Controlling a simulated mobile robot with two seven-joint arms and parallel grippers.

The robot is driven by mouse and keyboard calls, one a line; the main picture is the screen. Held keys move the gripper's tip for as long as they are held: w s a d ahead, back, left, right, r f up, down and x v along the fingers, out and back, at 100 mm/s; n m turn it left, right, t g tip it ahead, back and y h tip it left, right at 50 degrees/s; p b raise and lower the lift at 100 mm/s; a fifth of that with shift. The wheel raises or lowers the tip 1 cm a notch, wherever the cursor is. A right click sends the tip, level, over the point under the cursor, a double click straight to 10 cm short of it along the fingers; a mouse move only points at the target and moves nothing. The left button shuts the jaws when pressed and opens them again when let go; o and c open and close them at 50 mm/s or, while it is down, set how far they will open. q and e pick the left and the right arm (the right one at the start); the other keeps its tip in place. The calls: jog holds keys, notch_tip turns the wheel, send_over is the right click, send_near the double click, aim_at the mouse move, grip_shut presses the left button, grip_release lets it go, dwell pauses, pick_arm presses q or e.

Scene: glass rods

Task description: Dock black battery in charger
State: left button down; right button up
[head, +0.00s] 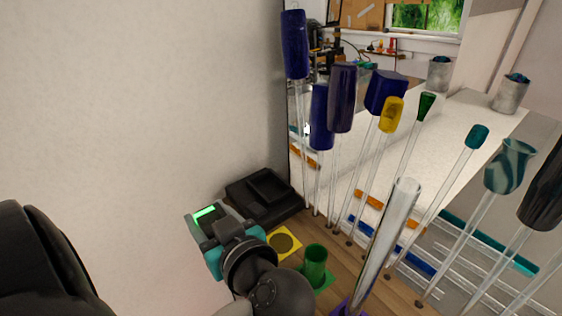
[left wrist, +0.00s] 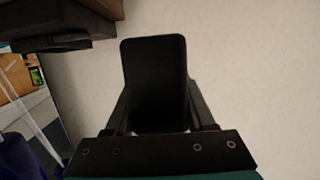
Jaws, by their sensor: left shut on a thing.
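The charger (head: 262,194) is a black, low, stepped block on the wooden shelf against the pale wall in the head view. A dark block at the upper left of the left wrist view (left wrist: 50,40) looks like the same charger. My left gripper (head: 212,232) is just left of the charger, close to the wall. The left wrist view shows it (left wrist: 160,112) shut on the black battery (left wrist: 155,75), a flat slab with rounded corners that stands out past the fingers, apart from the charger. In the head view my gripper and wrist hide most of the battery. My right gripper is out of view.
A yellow square with a dark round centre (head: 284,243) and a green cup (head: 315,264) stand right of my wrist. A clear glass tube (head: 390,235) rises in front. Several thin rods with coloured tops, such as a yellow one (head: 391,115), crowd the right side.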

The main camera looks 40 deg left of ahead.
pick_arm(q)
jog(key=shift+a+r+g, duration=0.1)
jog(key=shift+r+g, duration=0.2)
jog(key=shift+r, duration=0.35)
jog(key=w+a+p, duration=0.1)
jog(key=w, duration=0.4)
jog(key=w+a+p, duration=0.1)
jog(key=w, duration=0.5)
jog(key=w+a+p, duration=0.1)
jog(key=w, duration=0.5)
jog(key=shift+w, duration=0.1)
jog(key=shift+w+f, duration=0.1)
jog(key=shift+w, duration=0.05)
jog(key=shift+f+p, duration=0.6)
jog(key=shift+f, duration=1.1)
jog(key=shift+f, duration=0.15)
jog(key=c, duration=0.5)
grip_release()
